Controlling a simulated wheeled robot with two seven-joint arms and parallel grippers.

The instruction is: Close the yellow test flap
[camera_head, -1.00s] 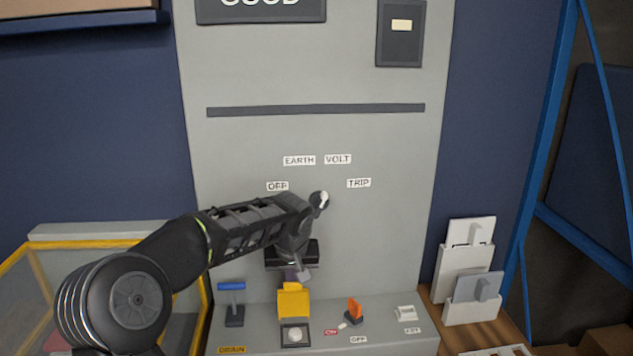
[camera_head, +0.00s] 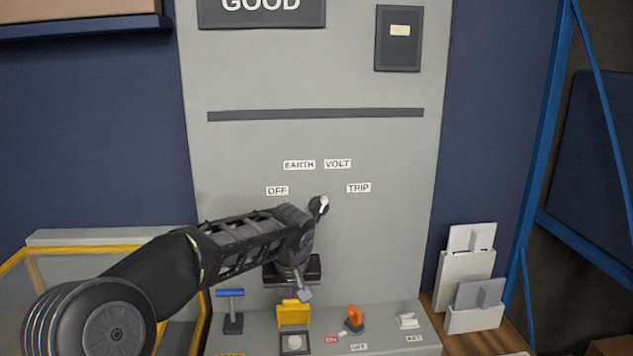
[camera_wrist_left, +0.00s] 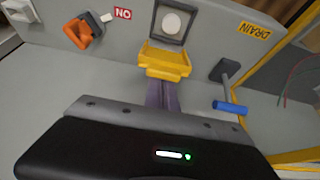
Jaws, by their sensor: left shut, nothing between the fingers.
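The yellow test flap (camera_head: 293,314) stands raised at the back of a dark square frame with a round white button (camera_head: 293,342) on the console. The flap also shows in the left wrist view (camera_wrist_left: 165,60), with the uncovered button (camera_wrist_left: 171,24) beyond it. My left gripper (camera_head: 298,298) is shut and empty, just behind and above the raised flap. In the left wrist view its purplish fingers (camera_wrist_left: 162,95) point at the flap's back; whether they touch it I cannot tell. My right gripper is not in view.
A blue-handled drain lever (camera_head: 230,294) stands left of the flap. An orange switch (camera_head: 354,319) and a white switch (camera_head: 407,321) stand to its right. The tall grey panel (camera_head: 370,260) rises close behind. White and grey socket boxes (camera_head: 466,280) sit at the right.

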